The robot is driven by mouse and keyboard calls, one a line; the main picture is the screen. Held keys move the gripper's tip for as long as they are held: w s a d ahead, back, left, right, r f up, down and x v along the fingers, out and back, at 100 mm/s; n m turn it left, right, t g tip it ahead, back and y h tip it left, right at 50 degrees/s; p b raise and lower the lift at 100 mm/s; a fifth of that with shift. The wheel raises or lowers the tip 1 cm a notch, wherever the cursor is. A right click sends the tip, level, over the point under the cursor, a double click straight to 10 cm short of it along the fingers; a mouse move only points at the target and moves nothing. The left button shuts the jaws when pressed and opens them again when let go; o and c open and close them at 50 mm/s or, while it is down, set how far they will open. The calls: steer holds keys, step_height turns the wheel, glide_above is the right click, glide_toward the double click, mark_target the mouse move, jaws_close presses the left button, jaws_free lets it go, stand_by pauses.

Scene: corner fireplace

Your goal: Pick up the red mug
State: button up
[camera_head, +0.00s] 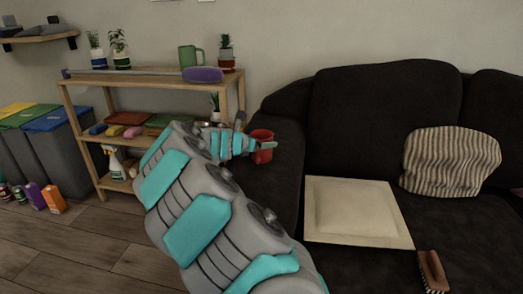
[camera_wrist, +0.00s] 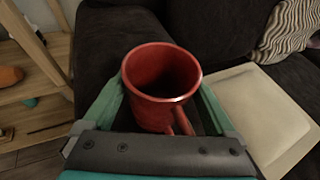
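The red mug (camera_head: 262,140) stands upright on the dark sofa's left armrest, partly hidden by my gripper in the head view. In the wrist view the mug (camera_wrist: 160,85) is in the middle, its round opening facing up and its handle toward my palm. My gripper (camera_wrist: 163,92) has its two green fingers wide apart, one on each side of the mug. Dark gaps show beside the mug's lower body; I cannot tell whether the fingertips touch it. In the head view my gripper (camera_head: 258,143) reaches the mug from the left.
The sofa (camera_head: 385,100) holds a cream cushion (camera_head: 350,208), a striped pillow (camera_head: 450,160) and a brush (camera_head: 432,270). Bins (camera_head: 55,120) are at far left.

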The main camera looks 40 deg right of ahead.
steer(key=c, duration=1.1)
steer(key=shift+o, duration=0.2)
steer(key=shift+r, duration=0.1)
